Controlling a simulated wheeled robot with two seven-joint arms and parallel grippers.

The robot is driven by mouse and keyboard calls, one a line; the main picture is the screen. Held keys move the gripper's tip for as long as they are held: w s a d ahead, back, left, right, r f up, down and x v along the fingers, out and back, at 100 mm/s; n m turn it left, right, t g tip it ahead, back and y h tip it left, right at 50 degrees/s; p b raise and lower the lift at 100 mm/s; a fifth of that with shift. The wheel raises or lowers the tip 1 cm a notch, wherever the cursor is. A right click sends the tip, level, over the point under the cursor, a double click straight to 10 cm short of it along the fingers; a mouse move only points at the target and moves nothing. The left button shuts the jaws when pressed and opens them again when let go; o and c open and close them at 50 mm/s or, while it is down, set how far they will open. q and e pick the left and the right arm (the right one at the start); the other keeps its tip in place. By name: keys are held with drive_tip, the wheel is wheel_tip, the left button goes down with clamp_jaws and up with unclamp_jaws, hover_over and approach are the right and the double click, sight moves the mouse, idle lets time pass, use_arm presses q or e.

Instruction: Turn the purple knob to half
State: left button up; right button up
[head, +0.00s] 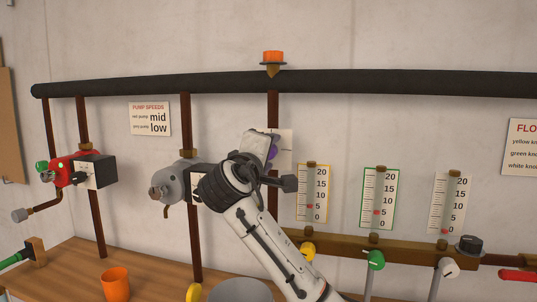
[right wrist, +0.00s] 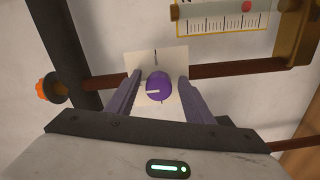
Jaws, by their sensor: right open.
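The purple knob (right wrist: 159,86) sits in front of a white plate (right wrist: 170,60) in the right wrist view. A pale line on the knob points left, and a short dark mark shows on the plate above it. My right gripper (right wrist: 159,92) is open, with one finger on each side of the knob. I cannot tell whether either finger touches it. In the head view my right gripper (head: 262,143) and arm hide most of the knob; a bit of purple (head: 272,152) shows beside the gripper, before the plate (head: 286,150). My left gripper is not in view.
Brown vertical pipes and a black pipe (head: 400,82) run along the wall. A grey pump (head: 170,182) stands left of my arm, a red pump (head: 65,168) farther left. Several gauges (head: 312,192) are to the right. An orange cup (head: 115,284) stands on the wooden counter (head: 65,275).

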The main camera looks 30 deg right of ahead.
drive_tip(key=b+v, duration=0.1)
drive_tip(key=v, duration=0.9)
drive_tip(key=shift+a, duration=0.15)
